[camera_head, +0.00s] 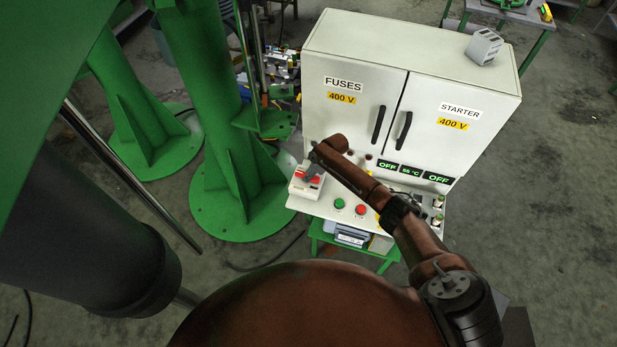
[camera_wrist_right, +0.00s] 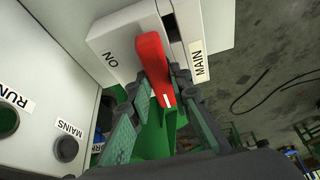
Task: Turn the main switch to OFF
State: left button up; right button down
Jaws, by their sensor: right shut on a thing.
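The main switch is a light grey box (camera_head: 305,189) with a red handle (camera_head: 315,181) at the left end of the control panel's ledge. In the right wrist view the red handle (camera_wrist_right: 152,62) points toward the camera, with a white mark near its tip. Labels with the letters N and O (camera_wrist_right: 110,58) and MAIN (camera_wrist_right: 199,62) sit on the box. My right gripper (camera_head: 313,168) is at the switch. Its two fingers (camera_wrist_right: 156,92) are shut on the red handle, one on each side. My left gripper does not show.
The cabinet (camera_head: 360,60) with FUSES and STARTER doors rises behind the ledge. A green button (camera_head: 339,203) and a red button (camera_head: 361,209) lie right of the switch, below my right arm. A green column (camera_head: 215,120) stands to the left.

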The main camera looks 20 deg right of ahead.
jog(key=shift+n+b, duration=0.4)
jog(key=shift+n, duration=0.1)
jog(key=shift+a, duration=0.1)
jog(key=c, duration=1.8)
grip_release()
jog(key=shift+o, duration=0.2)
jog(key=shift+r, duration=0.1)
jog(key=v, duration=1.1)
jog(key=shift+d+r, duration=0.25)
jog(key=shift+r, duration=0.15)
jog(key=shift+w, duration=0.1)
